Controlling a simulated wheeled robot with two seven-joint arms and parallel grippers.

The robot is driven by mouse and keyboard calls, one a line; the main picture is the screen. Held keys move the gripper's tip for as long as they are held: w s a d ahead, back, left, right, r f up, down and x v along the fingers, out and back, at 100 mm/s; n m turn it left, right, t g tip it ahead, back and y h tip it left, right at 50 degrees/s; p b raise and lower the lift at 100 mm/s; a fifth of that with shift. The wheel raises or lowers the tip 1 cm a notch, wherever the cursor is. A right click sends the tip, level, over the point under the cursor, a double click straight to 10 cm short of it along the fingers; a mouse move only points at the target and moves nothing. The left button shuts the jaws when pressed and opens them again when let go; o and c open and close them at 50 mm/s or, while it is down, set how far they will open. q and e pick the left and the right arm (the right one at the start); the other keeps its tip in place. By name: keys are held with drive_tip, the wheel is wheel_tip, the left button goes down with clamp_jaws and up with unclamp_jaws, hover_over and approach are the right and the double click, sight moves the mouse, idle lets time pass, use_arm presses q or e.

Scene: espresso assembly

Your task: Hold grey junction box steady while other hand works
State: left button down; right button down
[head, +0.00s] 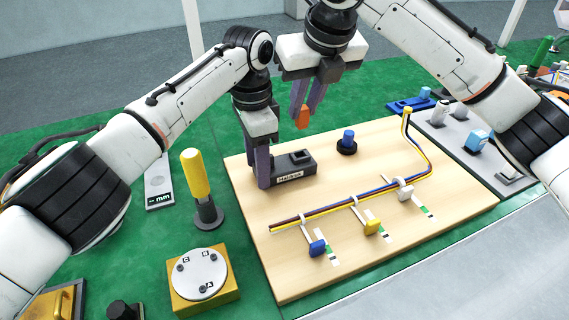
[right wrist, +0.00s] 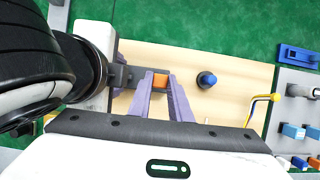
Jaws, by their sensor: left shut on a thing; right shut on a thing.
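The grey junction box (head: 292,166) sits on the wooden board (head: 255,240), with a label on its front face. My left gripper (head: 263,168) is shut on it at its left end. My right gripper (head: 306,108) is shut on an orange piece (head: 302,118) and holds it above the board, behind and above the box. In the right wrist view the orange piece (right wrist: 160,82) shows between the purple fingers, and part of the dark box (right wrist: 123,77) shows to the left. The orange piece's lower end seems clear of the box.
A blue-topped knob (head: 347,141) stands right of the box. A cable bundle (head: 335,205) runs across the board through several clips. A yellow-handled tool (head: 197,180) and a yellow block with a round plate (head: 203,275) stand left. A grey tray (head: 465,150) lies right.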

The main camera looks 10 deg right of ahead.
use_arm(q)
drive_tip(key=c, duration=0.8)
unclamp_jaws()
wheel_tip(320, 180, up, 7)
drive_tip(key=shift+r, duration=0.2)
